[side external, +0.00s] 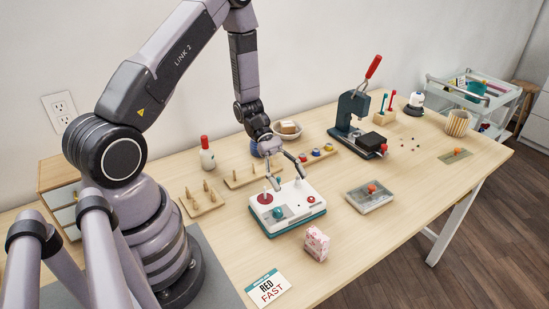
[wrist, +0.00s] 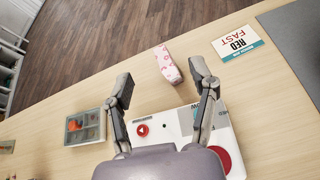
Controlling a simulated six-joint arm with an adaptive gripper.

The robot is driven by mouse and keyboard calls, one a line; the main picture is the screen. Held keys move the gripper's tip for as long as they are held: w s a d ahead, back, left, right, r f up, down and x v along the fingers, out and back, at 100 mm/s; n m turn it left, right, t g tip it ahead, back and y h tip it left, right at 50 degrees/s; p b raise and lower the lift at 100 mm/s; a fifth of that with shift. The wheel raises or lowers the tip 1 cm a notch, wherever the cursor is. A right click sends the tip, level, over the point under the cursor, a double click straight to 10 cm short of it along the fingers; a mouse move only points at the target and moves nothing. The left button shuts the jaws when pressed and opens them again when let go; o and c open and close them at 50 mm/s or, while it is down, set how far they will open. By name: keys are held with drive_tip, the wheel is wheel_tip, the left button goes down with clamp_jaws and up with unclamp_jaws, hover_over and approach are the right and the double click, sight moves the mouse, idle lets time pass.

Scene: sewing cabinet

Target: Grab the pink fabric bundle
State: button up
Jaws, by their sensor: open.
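The pink fabric bundle (side external: 315,243) has a pale floral pattern and stands on the table near its front edge, in front of the white device. In the wrist view the pink bundle (wrist: 167,65) lies beyond my fingertips, a little right of the middle between them. My gripper (side external: 286,174) is open and empty above the white device. In the wrist view the two fingers of my gripper (wrist: 160,82) are spread wide, with nothing between their pads. Neither finger visibly touches the bundle.
The white device (side external: 289,208) with red buttons sits under my gripper. A "RED FAST" card (side external: 268,288) lies left of the bundle. Table (side external: 375,245) between box and bundle is clear.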

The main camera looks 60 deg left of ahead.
wheel_tip(320, 180, down, 6)
drive_tip(key=n+t, duration=0.1)
drive_tip(key=n, duration=0.2)
drive_tip(key=shift+a+r+h, duration=0.1)
drive_tip(key=shift+r+h, duration=0.05)
drive_tip(key=shift+h, duration=0.25)
approach(327, 247)
drive_tip(key=d, duration=0.1)
drive_tip(key=d+f, duration=0.1)
drive_tip(key=d, duration=0.1)
drive_tip(key=shift+s+t, duration=0.1)
drive_tip(key=shift+t, duration=0.2)
drive_tip(key=x, duration=0.6)
drive_tip(key=c, duration=1)
